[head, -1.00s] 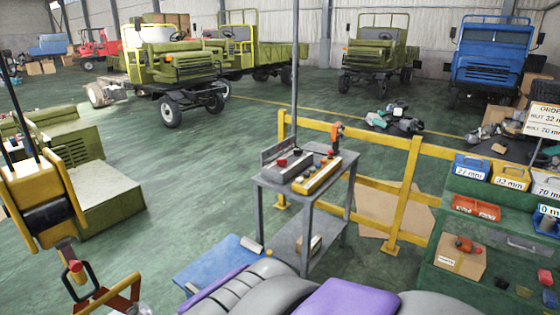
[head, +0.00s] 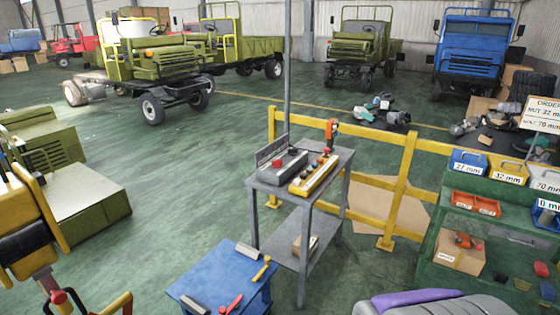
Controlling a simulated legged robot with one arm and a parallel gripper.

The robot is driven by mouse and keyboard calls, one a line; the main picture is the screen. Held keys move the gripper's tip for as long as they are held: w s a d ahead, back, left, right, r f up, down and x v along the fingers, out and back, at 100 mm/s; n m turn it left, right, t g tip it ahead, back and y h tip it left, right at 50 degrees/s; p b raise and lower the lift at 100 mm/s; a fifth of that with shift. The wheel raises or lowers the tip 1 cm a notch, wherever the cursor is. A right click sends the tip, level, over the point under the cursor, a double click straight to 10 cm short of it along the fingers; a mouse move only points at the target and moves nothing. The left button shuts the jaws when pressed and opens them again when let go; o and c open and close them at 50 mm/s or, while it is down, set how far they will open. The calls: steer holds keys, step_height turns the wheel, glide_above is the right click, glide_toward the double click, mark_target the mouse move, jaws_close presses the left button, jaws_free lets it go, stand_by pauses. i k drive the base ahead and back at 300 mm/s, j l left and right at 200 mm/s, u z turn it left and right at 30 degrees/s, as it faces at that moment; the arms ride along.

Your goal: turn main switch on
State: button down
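A grey metal stand (head: 258,190) is near the middle of the head view. On its top lies a grey control box (head: 281,167) with a red button and a dark one. Beside it is a yellow box (head: 315,174) with several red and dark buttons. An orange-red handle-like part (head: 331,130) stands up at the stand's back edge. I cannot tell which of these is the main switch, nor its position. My gripper is not in view.
A yellow railing (head: 400,190) runs behind the stand. A low blue table (head: 215,270) with tools is in front. A green shelf (head: 450,215) with bins is at right. A yellow and black hook block (head: 25,225) hangs at left. Green floor is open left of the stand.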

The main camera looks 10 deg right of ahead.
mark_target(275, 163)
steer(key=i+l, duration=0.2)
steer(key=i, duration=0.3)
steer(key=i+l+u, duration=0.1)
steer(key=i, duration=0.45)
steer(key=i+l, duration=0.35)
steer(key=i, duration=0.15)
steer(key=i+l+u, duration=0.1)
steer(key=i+l, duration=0.15)
steer(key=i, duration=0.25)
steer(key=i+l, duration=0.25)
steer(key=i, duration=0.25)
steer(key=u, duration=0.05)
